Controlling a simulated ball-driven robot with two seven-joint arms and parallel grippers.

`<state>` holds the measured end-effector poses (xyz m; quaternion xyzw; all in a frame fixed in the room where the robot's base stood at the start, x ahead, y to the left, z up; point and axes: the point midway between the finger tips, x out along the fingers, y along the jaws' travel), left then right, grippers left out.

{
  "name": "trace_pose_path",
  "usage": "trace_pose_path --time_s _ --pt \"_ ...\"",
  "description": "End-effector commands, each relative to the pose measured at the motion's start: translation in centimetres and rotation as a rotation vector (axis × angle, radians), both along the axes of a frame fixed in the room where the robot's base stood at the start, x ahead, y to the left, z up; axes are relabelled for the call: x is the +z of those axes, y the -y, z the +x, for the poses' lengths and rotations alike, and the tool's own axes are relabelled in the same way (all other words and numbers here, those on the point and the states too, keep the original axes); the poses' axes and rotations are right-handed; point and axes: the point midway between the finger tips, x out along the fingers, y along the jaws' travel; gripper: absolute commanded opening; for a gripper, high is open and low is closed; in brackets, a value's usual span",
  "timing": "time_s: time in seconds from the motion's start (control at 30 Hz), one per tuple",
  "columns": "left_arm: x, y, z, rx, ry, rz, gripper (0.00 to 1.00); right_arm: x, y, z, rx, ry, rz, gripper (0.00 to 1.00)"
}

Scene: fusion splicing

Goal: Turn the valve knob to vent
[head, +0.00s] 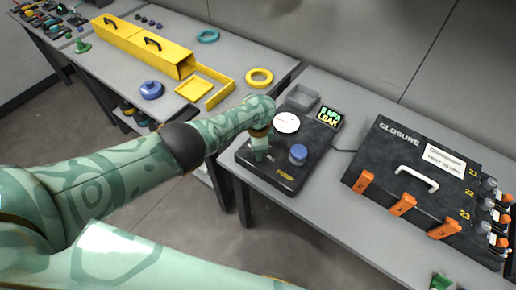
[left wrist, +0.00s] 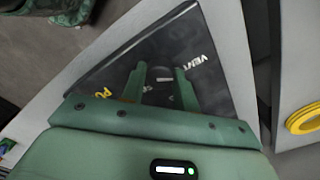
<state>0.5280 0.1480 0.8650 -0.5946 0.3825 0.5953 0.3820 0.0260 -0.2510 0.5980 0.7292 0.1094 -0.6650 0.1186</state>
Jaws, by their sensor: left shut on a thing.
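A black test unit (head: 272,180) sits at the near left corner of the grey table, with a white round gauge (head: 286,122), a blue knob or cap (head: 298,153) and a lit display reading "LEAK" (head: 329,118). My left gripper (head: 261,153) points down at the unit's left part, beside the blue cap. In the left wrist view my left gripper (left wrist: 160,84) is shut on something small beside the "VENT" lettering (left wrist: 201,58). The valve knob is mostly hidden by the fingers, so its setting cannot be read. My right gripper is not in view.
A black "CLOSURE" case (head: 390,155) with a white handle and orange clips stands to the right. A grey open box (head: 301,97) is behind the unit. A yellow ring (head: 259,78) and yellow boxes (head: 145,46) lie on the far left table. A gap separates the tables.

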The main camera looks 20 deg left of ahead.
Motion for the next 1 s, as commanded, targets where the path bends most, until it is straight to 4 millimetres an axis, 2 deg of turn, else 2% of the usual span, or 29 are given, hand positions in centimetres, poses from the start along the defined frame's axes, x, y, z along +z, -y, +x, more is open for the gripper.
trace_pose_path --time_s 0.53,0.57,0.6,0.63,0.87,1.0 --pt "0.0 0.0 0.1 0.026 0.001 0.0 0.07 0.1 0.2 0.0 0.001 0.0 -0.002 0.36" --pt "0.0 0.0 0.1 0.025 0.001 0.0 0.39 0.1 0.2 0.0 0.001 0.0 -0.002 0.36" --pt "0.0 0.0 0.1 0.025 0.001 0.0 0.5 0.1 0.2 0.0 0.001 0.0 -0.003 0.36" --pt "0.0 0.0 0.1 0.025 0.001 0.0 0.52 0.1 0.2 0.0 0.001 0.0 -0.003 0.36" --pt "0.0 0.0 0.0 0.024 0.001 0.0 0.52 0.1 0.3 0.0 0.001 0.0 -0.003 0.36" --pt "1.0 0.0 0.0 0.024 0.001 0.0 0.52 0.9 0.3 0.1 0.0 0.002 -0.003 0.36"
